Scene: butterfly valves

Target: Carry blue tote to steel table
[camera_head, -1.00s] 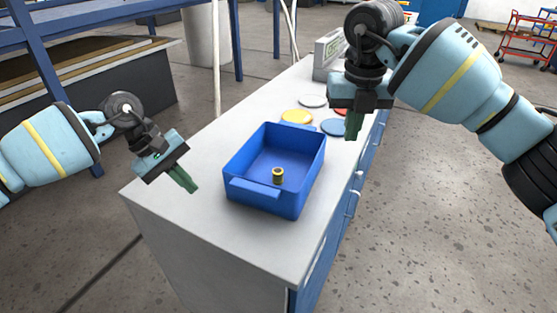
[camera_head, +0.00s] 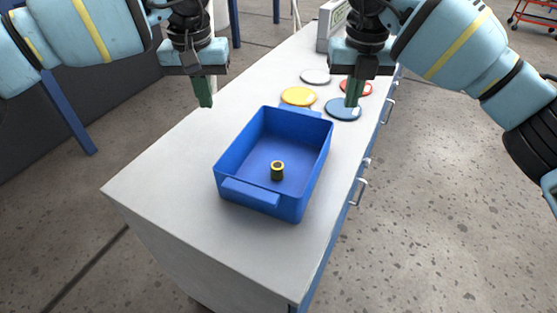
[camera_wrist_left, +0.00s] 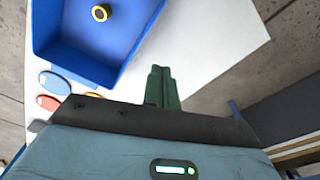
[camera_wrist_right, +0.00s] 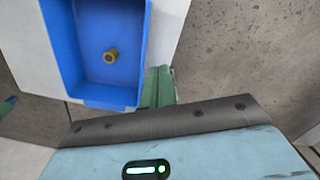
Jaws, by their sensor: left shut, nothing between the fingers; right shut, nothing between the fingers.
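The blue tote (camera_head: 238,192) stands upright on a white-topped cabinet (camera_head: 150,180), with handles at its near and far ends. A small brass-and-dark ring-shaped part (camera_head: 277,171) lies inside it. My left gripper (camera_head: 205,104) is shut and empty, above the worktop to the left of the tote's far end. My right gripper (camera_head: 351,104) is shut and empty, to the right of the tote's far end, above the blue disc. The tote also shows in the left wrist view (camera_wrist_left: 75,48) and the right wrist view (camera_wrist_right: 68,65). Neither gripper touches it. I cannot identify a steel table.
Yellow (camera_head: 298,96), white (camera_head: 314,76), red (camera_head: 357,87) and blue (camera_head: 338,110) discs lie behind the tote. A grey device (camera_head: 330,24) stands at the far end. A red cart (camera_head: 535,17) is at the far right. The floor right of the cabinet is clear.

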